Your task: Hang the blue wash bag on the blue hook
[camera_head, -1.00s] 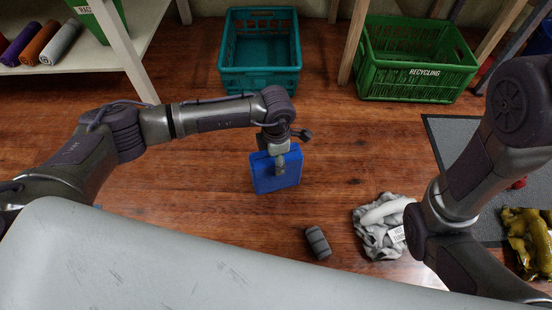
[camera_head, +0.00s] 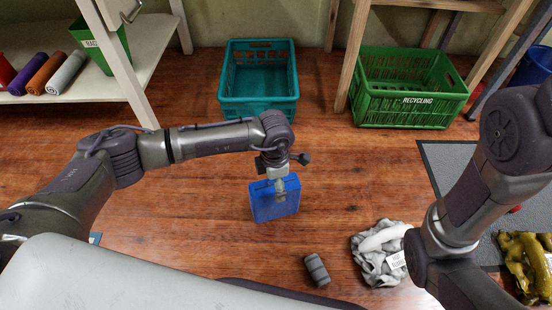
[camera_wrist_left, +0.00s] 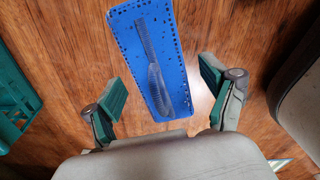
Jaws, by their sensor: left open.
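The blue wash bag (camera_head: 272,206) stands upright on the wooden floor in the head view. My left gripper (camera_head: 280,187) reaches down over it. In the left wrist view, the bag (camera_wrist_left: 179,62) shows its speckled blue top with a grey strap-like handle along it. My left gripper (camera_wrist_left: 160,90) is open there, its green-padded fingers spread to either side, with the bag's near end in the gap and not clasped. My right arm shows at the right, but its gripper is out of view. I cannot make out a blue hook.
A teal crate (camera_head: 259,108) and a green recycling crate (camera_head: 405,117) stand behind the bag. A dark roll (camera_head: 317,270) and a grey cloth bundle (camera_head: 370,265) lie to the front right. A white shelf (camera_head: 150,60) is at the left. Floor around the bag is clear.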

